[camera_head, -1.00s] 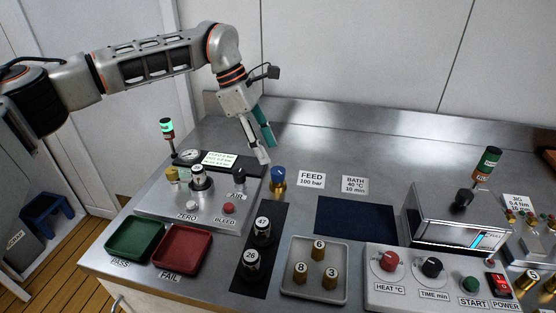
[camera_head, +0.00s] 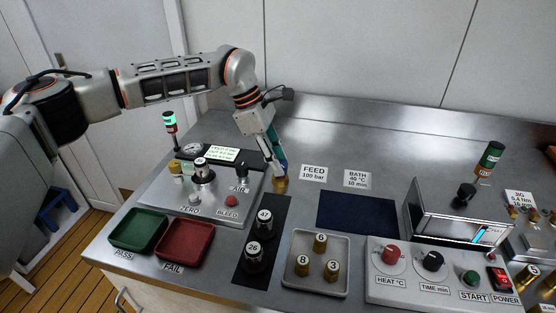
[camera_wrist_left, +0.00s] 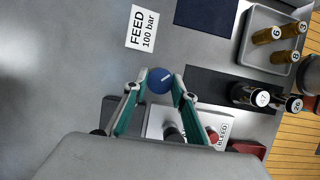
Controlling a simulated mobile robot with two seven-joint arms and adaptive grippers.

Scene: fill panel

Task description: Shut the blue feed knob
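The blue feed knob (camera_wrist_left: 160,80) sits on a brass valve body (camera_head: 280,185) on the steel bench, left of the FEED label (camera_head: 313,173). In the wrist view its round blue top carries a short white mark, slanted up to the right. My left gripper (camera_head: 279,170) points down at it from above. In the wrist view its two fingertips (camera_wrist_left: 160,79) lie on opposite sides of the knob, close against it with no clear gap. In the head view the fingers hide most of the knob. My right gripper is in neither view.
The gauge panel (camera_head: 155,203) with AIR knob and red BLEED button (camera_head: 231,201) stands left of the valve. Green (camera_head: 117,242) and red (camera_head: 163,254) trays are front left. Bench behind is clear.

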